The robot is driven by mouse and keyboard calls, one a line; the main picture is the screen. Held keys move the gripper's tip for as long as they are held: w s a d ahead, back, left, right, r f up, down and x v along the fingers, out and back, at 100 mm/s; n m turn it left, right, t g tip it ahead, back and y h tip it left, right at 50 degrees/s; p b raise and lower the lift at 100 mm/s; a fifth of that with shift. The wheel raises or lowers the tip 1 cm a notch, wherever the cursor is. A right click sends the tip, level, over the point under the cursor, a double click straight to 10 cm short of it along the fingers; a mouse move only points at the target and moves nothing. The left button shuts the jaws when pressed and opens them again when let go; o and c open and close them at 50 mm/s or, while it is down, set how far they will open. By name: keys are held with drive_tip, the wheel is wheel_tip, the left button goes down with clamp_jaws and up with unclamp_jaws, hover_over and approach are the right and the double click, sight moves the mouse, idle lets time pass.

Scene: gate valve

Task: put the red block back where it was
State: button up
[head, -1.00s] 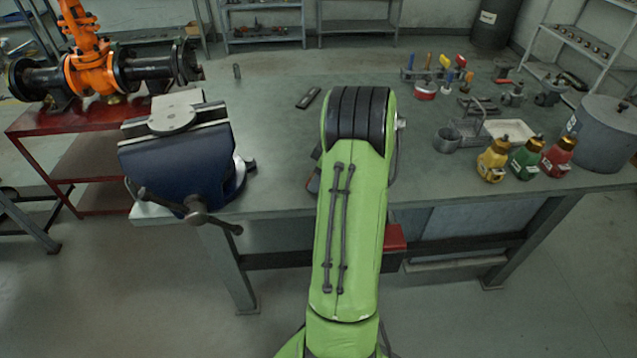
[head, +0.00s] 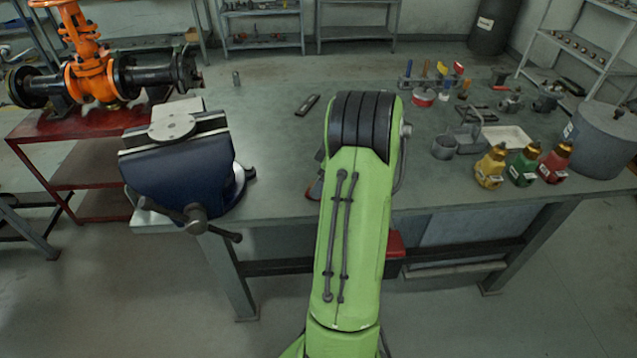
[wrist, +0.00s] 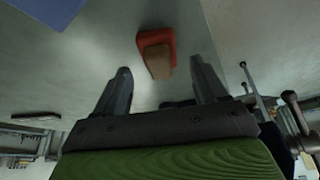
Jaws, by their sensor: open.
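A red block (wrist: 156,40) with a brownish near face shows in the wrist view, just beyond the fingertips and roughly in line with the space between them. It appears to rest on the grey bench surface. My gripper (wrist: 162,78) is open, with both dark fingers spread and nothing between them.
A blue vise (head: 178,165) stands on the bench (head: 270,150) left of my arm. A flat dark object (head: 307,105) lies behind. Yellow (head: 491,167), green (head: 525,167) and red (head: 556,164) bottles stand at right near a grey pot (head: 600,140). A red box (head: 396,244) hangs under the bench.

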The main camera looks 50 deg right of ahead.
drive_tip(key=p+v, duration=0.3)
drive_tip(key=v, duration=0.6)
drive_tip(key=w+a+r+m, duration=0.15)
drive_tip(key=a+r, duration=0.25)
drive_tip(key=a, duration=0.4)
drive_tip(key=w+a+r, duration=0.2)
drive_tip(key=a+r, duration=0.1)
drive_tip(key=a, duration=0.5)
drive_tip(key=w+a+r, duration=0.1)
drive_tip(key=a+r, duration=0.3)
drive_tip(key=a, duration=0.5)
drive_tip(key=s+a+f+m+t+h, duration=0.1)
drive_tip(key=s+a+f+m, duration=0.1)
drive_tip(key=s+a, duration=0.9)
drive_tip(key=shift+s, duration=0.8)
drive_tip(key=shift+a, duration=0.15)
wheel_tip(320, 180, up, 10)
drive_tip(key=p, duration=0.9)
drive_tip(key=shift+f, duration=0.25)
